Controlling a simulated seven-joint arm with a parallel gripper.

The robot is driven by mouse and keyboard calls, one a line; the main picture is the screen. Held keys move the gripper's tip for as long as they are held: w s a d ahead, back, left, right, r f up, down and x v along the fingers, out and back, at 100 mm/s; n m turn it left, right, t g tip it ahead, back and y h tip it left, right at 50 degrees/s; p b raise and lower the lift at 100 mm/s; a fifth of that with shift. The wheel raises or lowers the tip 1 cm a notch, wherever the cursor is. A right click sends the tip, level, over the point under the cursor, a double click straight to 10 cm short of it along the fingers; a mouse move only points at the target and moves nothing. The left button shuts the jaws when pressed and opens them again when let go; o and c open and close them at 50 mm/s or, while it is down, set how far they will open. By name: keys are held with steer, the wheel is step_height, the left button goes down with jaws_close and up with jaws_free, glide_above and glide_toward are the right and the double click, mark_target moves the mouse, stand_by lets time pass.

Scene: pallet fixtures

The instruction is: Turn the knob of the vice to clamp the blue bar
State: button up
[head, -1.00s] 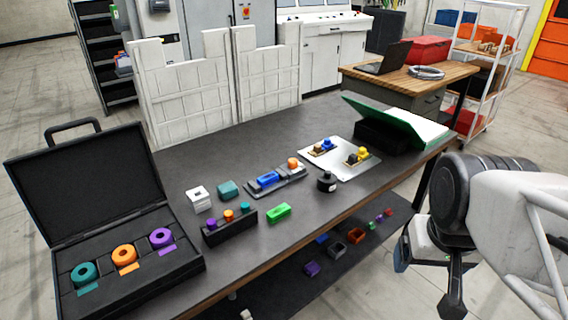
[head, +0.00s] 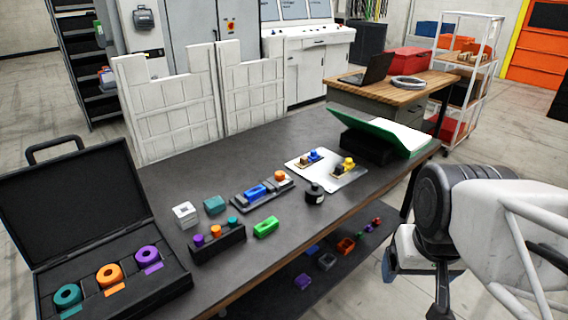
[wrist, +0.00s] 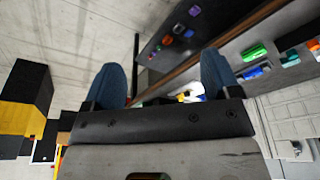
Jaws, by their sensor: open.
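The vice (head: 262,191) sits near the middle of the dark table, a low grey fixture with an orange knob (head: 280,175) at its right end. The blue bar (head: 256,191) lies in it; I cannot tell if the jaws touch it. In the wrist view a blue piece (wrist: 254,71) shows small beyond the right finger. My gripper (wrist: 165,85) is open and empty, its two blue fingers apart, away from the table. In the head view my arm is at the right, off the table's front edge, and the fingertips are not clear.
A green block (head: 266,227), a black holder with coloured pegs (head: 218,243) and a dark round bottle (head: 314,194) stand near the vice. An open black case (head: 110,245) is at the left.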

steer(key=c, duration=0.4)
steer(key=shift+o, duration=0.2)
steer(key=w+a+r+m, duration=0.1)
steer(key=w+a+m, duration=0.15)
steer(key=w, duration=0.75)
steer(key=w+a+r+m+g, duration=0.15)
steer(key=w+a, duration=0.25)
steer(key=w, duration=0.6)
steer(key=w+a+r+m, duration=0.1)
steer(key=w+a+m, duration=0.15)
steer(key=w, duration=0.65)
steer(key=w+a+f+m, duration=0.1)
steer(key=w+a+f, duration=0.3)
steer(key=w, duration=0.3)
steer(key=w+a+f+m, duration=0.2)
steer(key=w+a+f, duration=0.2)
steer(key=w+a, duration=0.3)
steer(key=w+a+f+m+g, duration=0.1)
steer(key=w+a+f, duration=0.3)
steer(key=w, duration=0.5)
steer(key=shift+w+a+f+m, duration=0.2)
steer(key=shift+a+f+m, duration=0.2)
steer(key=shift+a+m, duration=0.25)
steer(key=shift+w+a+f, duration=0.35)
